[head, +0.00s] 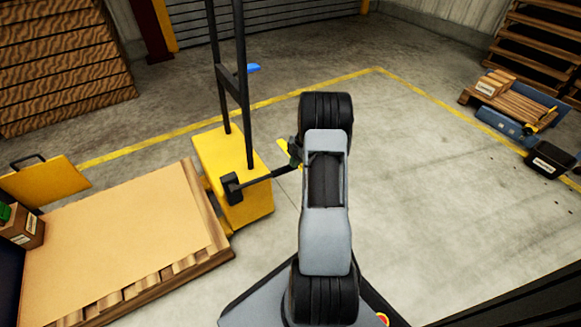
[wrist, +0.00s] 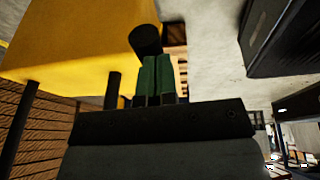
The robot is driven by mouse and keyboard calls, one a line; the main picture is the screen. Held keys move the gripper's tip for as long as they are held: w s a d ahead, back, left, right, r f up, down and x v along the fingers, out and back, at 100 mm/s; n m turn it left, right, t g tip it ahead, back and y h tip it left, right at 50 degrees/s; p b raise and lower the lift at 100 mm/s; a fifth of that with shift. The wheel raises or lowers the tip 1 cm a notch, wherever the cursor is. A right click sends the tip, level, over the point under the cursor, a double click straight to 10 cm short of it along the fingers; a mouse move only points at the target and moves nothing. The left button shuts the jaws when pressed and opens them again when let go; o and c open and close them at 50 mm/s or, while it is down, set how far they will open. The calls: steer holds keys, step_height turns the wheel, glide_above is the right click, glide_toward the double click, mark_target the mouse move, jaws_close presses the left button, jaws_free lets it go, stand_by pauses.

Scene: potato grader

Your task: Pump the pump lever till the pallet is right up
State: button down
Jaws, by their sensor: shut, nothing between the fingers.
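The pump lever (head: 262,177) is a black bar. It runs from a black block on the yellow pump body (head: 236,205) out to the right, tilted slightly up. My gripper (head: 292,152) is at the lever's outer end, partly hidden by my arm. In the wrist view its green fingers (wrist: 155,72) are shut and empty, just below a black round end (wrist: 146,40) that looks like the lever's. I cannot tell whether they touch it. The pallet (head: 165,283) lies to the left of the pump body under a flat tan board; its height is hard to judge.
A black mast (head: 243,90) with a blue handle (head: 253,68) rises from the pump body. A small box (head: 22,228) sits at the pallet's left. Stacked wood (head: 60,60) stands behind. Crates and a blue case (head: 500,122) lie far right. The floor right of my arm is clear.

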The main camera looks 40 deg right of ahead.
steer(key=s+d+r+p, duration=0.1)
steer(key=d+r+p, duration=0.1)
steer(key=d+r, duration=0.3)
steer(key=shift+d+r, duration=0.2)
steer(key=shift+r, duration=0.15)
steer(key=shift+s, duration=0.1)
stand_by(0.5)
steer(key=s+a+r+m+h, duration=0.1)
steer(key=s+a+r+m, duration=0.1)
steer(key=a+r+m, duration=0.6)
steer(key=s+a+r+m+h, duration=0.15)
steer(key=a+r+m, duration=0.35)
steer(key=a, duration=0.7)
steer(key=s+a+r+m+t, duration=0.1)
steer(key=s+a+r+m, duration=0.2)
steer(key=s+a, duration=0.8)
steer(key=shift+s+a+r+h, duration=0.45)
steer(key=shift+a+r, duration=0.1)
steer(key=shift+a, duration=0.5)
steer(key=shift+d+m, duration=0.1)
steer(key=shift+m, duration=0.2)
